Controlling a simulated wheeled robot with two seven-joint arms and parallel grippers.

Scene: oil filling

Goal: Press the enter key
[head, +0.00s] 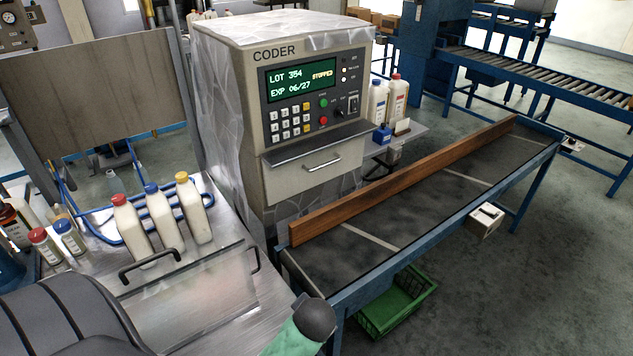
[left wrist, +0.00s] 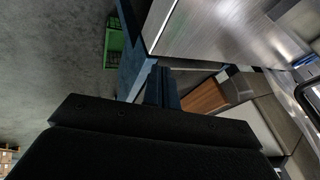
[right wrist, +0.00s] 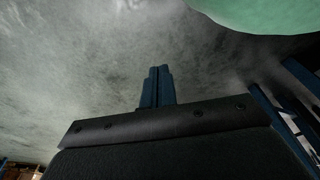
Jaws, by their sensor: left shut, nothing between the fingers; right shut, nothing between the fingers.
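The coder (head: 310,140) stands at the centre of the head view, in a wrinkled clear cover with its front panel bare. Its green-lit display (head: 300,78) reads LOT 354, EXP 06/27 and STOPPED. Below it is a keypad (head: 290,122) of pale keys with yellow ones in its right column; the key labels are too small to read. My left gripper (left wrist: 163,86) is shut and empty in the left wrist view. My right gripper (right wrist: 158,86) is shut and empty over bare floor in the right wrist view. Neither gripper's fingers show in the head view, and neither touches the keypad.
A green button (head: 323,103) and a red button (head: 323,120) sit right of the keypad. A drawer (head: 310,172) juts below. Bottles (head: 160,217) stand on the metal table (head: 232,192) at left. A conveyor (head: 440,205) with a wooden rail (head: 400,180) runs right.

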